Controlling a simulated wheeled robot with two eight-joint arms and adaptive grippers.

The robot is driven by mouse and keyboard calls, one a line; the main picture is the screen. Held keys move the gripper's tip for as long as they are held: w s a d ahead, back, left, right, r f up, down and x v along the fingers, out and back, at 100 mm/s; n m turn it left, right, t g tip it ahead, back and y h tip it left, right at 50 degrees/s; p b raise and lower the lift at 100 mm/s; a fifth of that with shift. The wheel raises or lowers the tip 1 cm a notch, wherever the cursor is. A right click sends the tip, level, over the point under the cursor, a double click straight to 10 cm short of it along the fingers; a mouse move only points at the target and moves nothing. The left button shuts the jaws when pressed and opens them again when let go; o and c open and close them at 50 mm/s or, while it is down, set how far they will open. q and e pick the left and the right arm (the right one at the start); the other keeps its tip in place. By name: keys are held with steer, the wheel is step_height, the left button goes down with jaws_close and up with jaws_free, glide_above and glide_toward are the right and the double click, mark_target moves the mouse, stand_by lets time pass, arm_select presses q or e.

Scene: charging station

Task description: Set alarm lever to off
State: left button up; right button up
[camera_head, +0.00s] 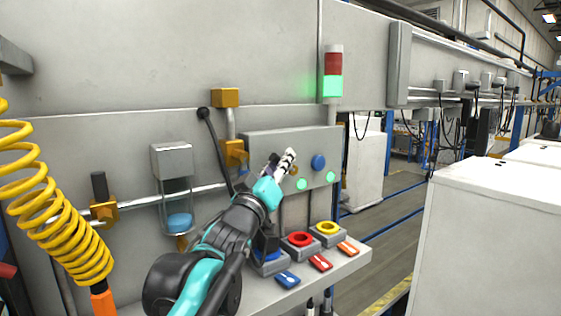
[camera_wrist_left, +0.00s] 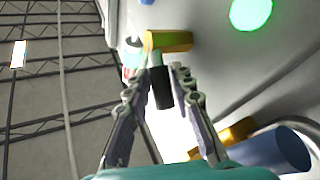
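In the left wrist view a lever with a yellow hub (camera_wrist_left: 168,40) and a dark handle (camera_wrist_left: 161,88) stands between the fingers of my left gripper (camera_wrist_left: 155,82). The fingers are apart, one on each side of the handle, with some gap visible. In the head view my left gripper (camera_head: 285,160) is at the front of the grey control box (camera_head: 262,144) and covers most of the lever. Two small dark and white tips (camera_head: 319,304) at the bottom edge look like my right gripper, mostly out of frame.
The box has green lights (camera_head: 302,184) and a blue knob (camera_head: 318,162). Below, a shelf (camera_head: 352,262) carries red (camera_head: 300,240) and yellow (camera_head: 327,228) ring-topped blocks. A signal tower (camera_head: 333,62) glows green above. A yellow coiled hose (camera_head: 62,215) hangs at left.

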arm_select(q)
jaws_close()
